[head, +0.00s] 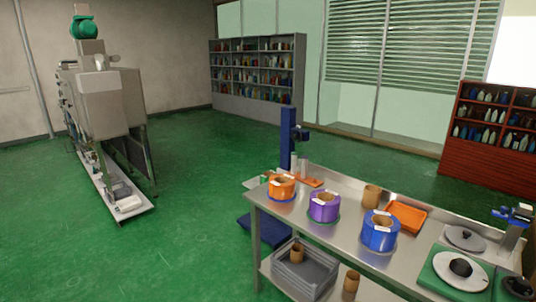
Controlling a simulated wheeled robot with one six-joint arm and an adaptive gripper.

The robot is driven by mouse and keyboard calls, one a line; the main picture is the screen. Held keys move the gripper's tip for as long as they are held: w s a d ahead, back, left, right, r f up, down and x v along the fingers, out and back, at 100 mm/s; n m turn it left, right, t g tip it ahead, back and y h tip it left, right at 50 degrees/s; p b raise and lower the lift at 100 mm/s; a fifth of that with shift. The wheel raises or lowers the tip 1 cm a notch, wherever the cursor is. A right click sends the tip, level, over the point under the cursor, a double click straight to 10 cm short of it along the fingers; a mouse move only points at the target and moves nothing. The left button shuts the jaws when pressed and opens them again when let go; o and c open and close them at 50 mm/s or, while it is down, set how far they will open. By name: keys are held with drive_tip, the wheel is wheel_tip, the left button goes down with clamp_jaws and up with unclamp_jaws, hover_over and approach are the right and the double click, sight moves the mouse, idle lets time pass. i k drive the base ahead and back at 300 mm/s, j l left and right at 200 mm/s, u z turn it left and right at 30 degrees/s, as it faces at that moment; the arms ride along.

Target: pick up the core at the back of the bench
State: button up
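A brown cardboard core (372,197) stands upright at the back of the metal bench (343,237), in the head view. It is just left of a shallow orange tray (408,215) and behind the purple and blue rolls. A second brown core (297,252) stands in a grey crate (301,275) under the bench top. A third brown core (351,282) is on the lower shelf, right of the crate. My gripper is not in view.
Orange (281,187), purple (324,207) and blue (380,232) rolls stand along the bench. A green board with a white disc (461,271) is at the right end. A blue post (288,138) rises behind the left end. Green floor is open between bench and tall machine (103,103).

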sight(371, 199)
drive_tip(key=i+u, duration=0.2)
drive_tip(key=i, duration=0.4)
drive_tip(key=i+u, duration=0.35)
drive_tip(key=i, duration=0.2)
drive_tip(key=i+l+u, duration=0.1)
drive_tip(key=i+u, duration=0.3)
drive_tip(key=i+j+z, duration=0.2)
drive_tip(key=i, duration=0.15)
drive_tip(key=i+z, duration=0.25)
drive_tip(key=i+j+z, duration=0.15)
drive_tip(key=i+z, duration=0.2)
drive_tip(key=i+j+z, duration=0.2)
drive_tip(key=z, duration=0.15)
drive_tip(key=i+j+z, duration=0.3)
drive_tip(key=l+z, duration=0.1)
